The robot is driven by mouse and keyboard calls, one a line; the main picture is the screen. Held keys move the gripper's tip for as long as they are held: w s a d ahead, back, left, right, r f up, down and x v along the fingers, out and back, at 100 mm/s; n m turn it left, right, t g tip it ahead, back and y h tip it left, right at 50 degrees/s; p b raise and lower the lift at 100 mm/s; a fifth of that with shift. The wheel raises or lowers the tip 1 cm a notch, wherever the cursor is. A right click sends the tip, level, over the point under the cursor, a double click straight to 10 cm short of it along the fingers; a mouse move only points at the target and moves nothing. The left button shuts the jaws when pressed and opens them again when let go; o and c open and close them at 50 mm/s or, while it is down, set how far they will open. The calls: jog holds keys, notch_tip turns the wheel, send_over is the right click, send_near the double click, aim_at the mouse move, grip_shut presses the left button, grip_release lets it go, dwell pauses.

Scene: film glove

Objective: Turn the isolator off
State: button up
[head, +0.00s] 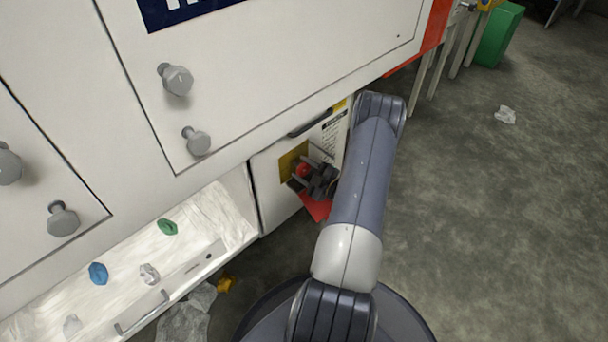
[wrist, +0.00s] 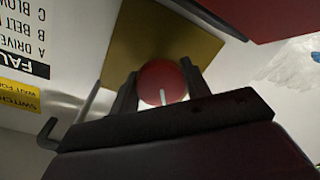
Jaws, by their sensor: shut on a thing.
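The isolator has a round red knob (head: 303,170) on a yellow plate (head: 290,160), low on the white panel below the big cabinet. In the wrist view the red knob (wrist: 162,82) sits between the two dark fingers of my gripper (wrist: 160,92), with the yellow plate (wrist: 150,40) behind it. A thin pale line shows on the knob's face, roughly upright in the wrist view. My gripper (head: 312,178) is shut on the knob in the head view. My arm hides part of the panel there.
A label panel (head: 333,135) and a dark handle (head: 310,122) are near the isolator. A red flap-like piece (head: 315,207) is below it. An open white tray (head: 190,250) with several coloured lumps lies left.

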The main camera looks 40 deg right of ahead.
jog(key=n+b, duration=0.6)
jog(key=shift+a+f+h, duration=0.1)
jog(key=shift+f+h, duration=0.25)
jog(key=shift+h, duration=0.05)
jog(key=shift+r+n+h+b, duration=0.15)
jog(key=shift+n+b, duration=0.35)
jog(key=shift+n, duration=0.55)
jog(key=shift+r+n+h+b, duration=0.15)
jog(key=shift+n+b, duration=0.3)
jog(key=shift+n, duration=0.6)
jog(key=shift+f, duration=0.1)
jog(key=o, duration=1)
jog(key=shift+c, duration=0.2)
jog(key=shift+s, duration=0.1)
jog(key=shift+s+r, duration=0.2)
jog(key=shift+s, duration=0.1)
jog(key=s+p, duration=0.3)
jog(key=s, duration=0.7)
jog(key=shift+d+r, duration=0.35)
jog(key=shift+d, duration=0.1)
